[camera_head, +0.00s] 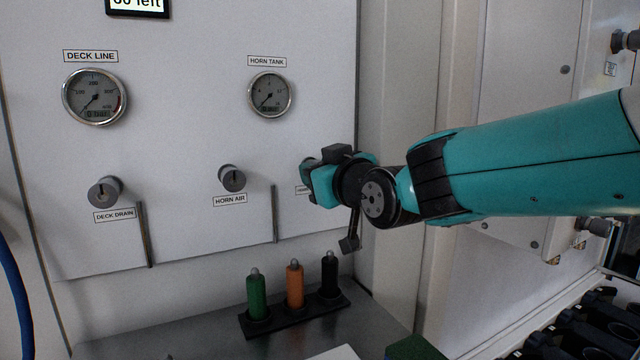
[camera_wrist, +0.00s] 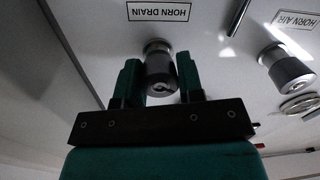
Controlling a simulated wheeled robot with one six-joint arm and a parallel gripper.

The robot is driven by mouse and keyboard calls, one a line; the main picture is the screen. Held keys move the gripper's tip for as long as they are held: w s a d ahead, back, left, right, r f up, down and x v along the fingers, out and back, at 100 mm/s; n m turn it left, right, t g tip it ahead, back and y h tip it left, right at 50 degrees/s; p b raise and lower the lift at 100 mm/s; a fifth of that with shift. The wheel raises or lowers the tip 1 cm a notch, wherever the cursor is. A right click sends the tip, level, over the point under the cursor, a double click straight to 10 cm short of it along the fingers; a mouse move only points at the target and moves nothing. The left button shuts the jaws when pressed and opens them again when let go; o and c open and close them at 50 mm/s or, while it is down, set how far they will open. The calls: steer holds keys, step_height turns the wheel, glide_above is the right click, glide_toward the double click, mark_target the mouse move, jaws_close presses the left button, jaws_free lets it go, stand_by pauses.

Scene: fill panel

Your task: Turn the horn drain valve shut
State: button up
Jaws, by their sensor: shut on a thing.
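The horn drain valve is a grey round knob (camera_wrist: 160,70) on the white panel. In the wrist view it sits beside the upside-down "HORN DRAIN" label (camera_wrist: 159,12). My gripper (camera_wrist: 160,82) has its two green fingers on either side of this knob and is shut on it. In the head view my gripper (camera_head: 312,180) is against the right part of the panel and hides the knob. Only the edge of a label (camera_head: 301,190) shows beside it there.
The horn air knob (camera_head: 232,178) and deck drain knob (camera_head: 105,191) are on the panel to the left. Gauges for horn tank (camera_head: 269,95) and deck line (camera_head: 94,97) are above. Green (camera_head: 257,297), orange (camera_head: 295,285) and black (camera_head: 329,276) cylinders stand in a rack below.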

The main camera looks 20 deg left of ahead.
steer(key=m+b, duration=0.3)
steer(key=m, duration=0.3)
steer(key=shift+f+y, duration=0.2)
steer(key=shift+y, duration=0.1)
steer(key=m+b, duration=0.1)
steer(key=m, duration=0.4)
steer(key=shift+r, duration=0.1)
steer(key=shift+m, duration=0.4)
steer(key=o, duration=0.9)
steer(key=b+v, duration=0.3)
steer(key=v, duration=1.4)
steer(key=shift+s+f, duration=0.2)
steer(key=shift+s, duration=0.05)
